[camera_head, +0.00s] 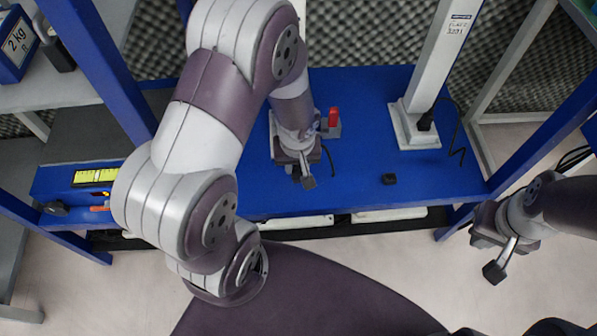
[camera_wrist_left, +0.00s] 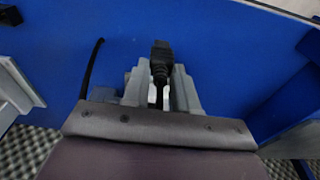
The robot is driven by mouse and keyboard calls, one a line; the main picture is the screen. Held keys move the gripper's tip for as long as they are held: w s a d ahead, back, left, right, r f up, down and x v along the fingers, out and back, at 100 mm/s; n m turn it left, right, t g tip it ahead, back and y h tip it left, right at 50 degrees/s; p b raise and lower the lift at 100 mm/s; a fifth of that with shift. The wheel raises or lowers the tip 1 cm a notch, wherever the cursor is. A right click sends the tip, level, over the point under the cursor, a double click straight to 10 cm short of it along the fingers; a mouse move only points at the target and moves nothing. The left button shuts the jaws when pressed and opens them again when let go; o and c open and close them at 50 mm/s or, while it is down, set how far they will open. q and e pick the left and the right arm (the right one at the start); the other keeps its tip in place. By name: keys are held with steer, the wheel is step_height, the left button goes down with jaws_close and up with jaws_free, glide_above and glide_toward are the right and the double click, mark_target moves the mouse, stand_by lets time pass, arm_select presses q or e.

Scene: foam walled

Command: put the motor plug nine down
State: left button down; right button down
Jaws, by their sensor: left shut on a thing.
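The motor plug (camera_wrist_left: 161,62) is a black connector with a ribbed neck. In the left wrist view it sits between the grey fingers of my left gripper (camera_wrist_left: 160,90), which is shut on it over the blue table (camera_wrist_left: 225,60). In the head view my left gripper (camera_head: 296,155) is over the middle of the blue table (camera_head: 350,90), and its fingers and the plug are mostly hidden beneath the wrist. I cannot tell whether the plug touches the table. My right gripper (camera_head: 495,232) hangs beyond the table's right end over the floor; its jaw opening is unclear.
A white post (camera_head: 415,128) stands on the table at the right, with a black cable (camera_head: 461,125) beside it. A red part (camera_head: 333,117) is close to my left gripper.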

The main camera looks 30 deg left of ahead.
arm_select(q)
steer(key=shift+f+b, duration=1)
steer(key=shift+f, duration=0.9)
steer(key=c, duration=0.9)
jaws_free()
step_height(320, 180, up, 12)
steer(key=s+p, duration=0.1)
steer(key=p, duration=0.6)
step_height(320, 180, up, 8)
steer(key=m, duration=0.6)
glide_above(297, 170)
steer(key=s+d, duration=0.2)
steer(key=s, duration=0.2)
steer(key=shift+d+f+h, duration=0.1)
steer(key=shift+f+h, duration=0.05)
steer(key=shift+h, duration=0.25)
